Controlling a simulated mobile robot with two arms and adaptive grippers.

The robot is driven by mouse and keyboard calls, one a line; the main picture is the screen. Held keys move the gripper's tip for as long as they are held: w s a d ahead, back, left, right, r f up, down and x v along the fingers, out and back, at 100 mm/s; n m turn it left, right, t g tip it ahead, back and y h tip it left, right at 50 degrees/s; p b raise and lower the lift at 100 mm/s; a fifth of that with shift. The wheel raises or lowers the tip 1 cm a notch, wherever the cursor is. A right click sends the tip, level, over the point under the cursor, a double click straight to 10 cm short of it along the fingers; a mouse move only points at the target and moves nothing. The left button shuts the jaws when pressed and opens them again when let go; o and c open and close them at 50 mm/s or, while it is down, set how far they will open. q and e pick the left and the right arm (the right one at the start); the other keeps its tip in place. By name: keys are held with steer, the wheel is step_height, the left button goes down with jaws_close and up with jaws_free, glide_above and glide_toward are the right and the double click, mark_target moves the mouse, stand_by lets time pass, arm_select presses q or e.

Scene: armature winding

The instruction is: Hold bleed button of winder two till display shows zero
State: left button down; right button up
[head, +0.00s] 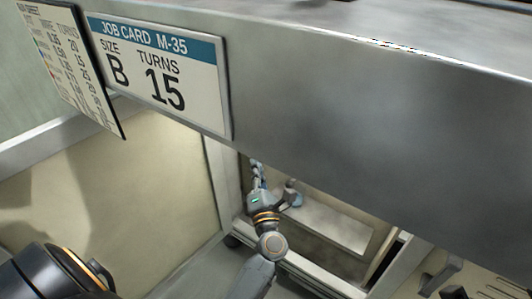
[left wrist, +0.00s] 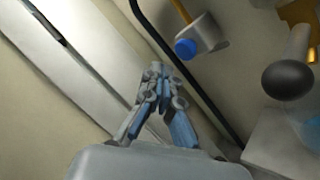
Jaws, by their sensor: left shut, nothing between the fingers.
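My left gripper (head: 256,167) is low in the middle of the head view, below the edge of a grey metal surface. In the left wrist view its fingers (left wrist: 157,68) are together with nothing between them. A round blue button (left wrist: 186,48) on a small grey housing (left wrist: 209,34) is up and right of the fingertips. It looks apart from them. No label shows whether it belongs to winder two. No number display can be seen. My right gripper is out of view.
The grey metal surface (head: 340,110) fills the upper right of the head view. A job card (head: 155,70) reading M-35, size B, turns 15 hangs on it, beside a chart (head: 72,65). A dark round knob (left wrist: 289,80) and a black bar (left wrist: 205,95) are near the gripper.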

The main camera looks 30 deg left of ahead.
arm_select(q)
steer(key=shift+s+a+p, duration=0.1)
steer(key=shift+s+p, duration=0.25)
steer(key=shift+s, duration=1.5)
